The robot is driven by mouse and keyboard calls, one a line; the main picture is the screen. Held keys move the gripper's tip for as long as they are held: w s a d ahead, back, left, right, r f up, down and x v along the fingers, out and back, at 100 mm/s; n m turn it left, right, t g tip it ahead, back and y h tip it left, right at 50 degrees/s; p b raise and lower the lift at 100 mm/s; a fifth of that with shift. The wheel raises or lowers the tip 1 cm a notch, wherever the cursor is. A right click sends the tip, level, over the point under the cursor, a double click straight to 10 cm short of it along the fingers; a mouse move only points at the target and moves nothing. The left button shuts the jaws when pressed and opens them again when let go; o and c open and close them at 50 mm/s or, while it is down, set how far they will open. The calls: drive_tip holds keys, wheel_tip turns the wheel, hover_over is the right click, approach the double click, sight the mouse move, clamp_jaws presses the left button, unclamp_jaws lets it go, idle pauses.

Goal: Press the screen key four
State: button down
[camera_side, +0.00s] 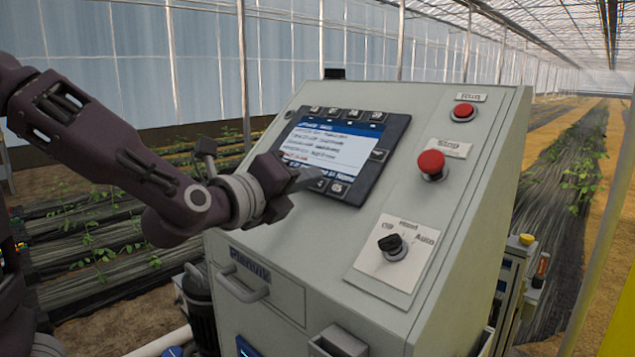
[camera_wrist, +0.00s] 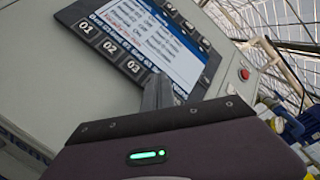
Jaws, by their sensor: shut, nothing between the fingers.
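The screen (camera_side: 325,145) is set in a dark bezel on the sloping face of a grey cabinet. Keys run along its edges. In the wrist view, keys 01 (camera_wrist: 86,27), 02 (camera_wrist: 110,46) and 03 (camera_wrist: 133,66) can be read in a row. The place just past 03 is hidden behind my gripper (camera_wrist: 157,88), and I cannot read a 04 there. In the side view, my gripper (camera_side: 310,179) is shut and empty, its tip over the screen's lower edge. A lower key (camera_side: 338,188) shows just right of the tip, its label unclear. I cannot tell whether the tip touches.
Two red buttons (camera_side: 431,163) (camera_side: 463,111) and a black selector knob (camera_side: 391,244) stand out right of the screen. A drawer handle (camera_side: 243,287) juts from the cabinet front below my wrist. The air left of the cabinet is clear apart from my arm.

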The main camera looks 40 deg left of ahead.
drive_tip(key=shift+r, duration=0.1)
drive_tip(key=shift+s+r, duration=0.45)
drive_tip(key=shift+s, duration=0.05)
drive_tip(key=s+r, duration=0.1)
drive_tip(key=r, duration=0.1)
drive_tip(key=s+r, duration=0.1)
drive_tip(key=s, duration=0.1)
drive_tip(key=shift+s+r, duration=0.15)
drive_tip(key=shift+r, duration=0.2)
idle(0.6)
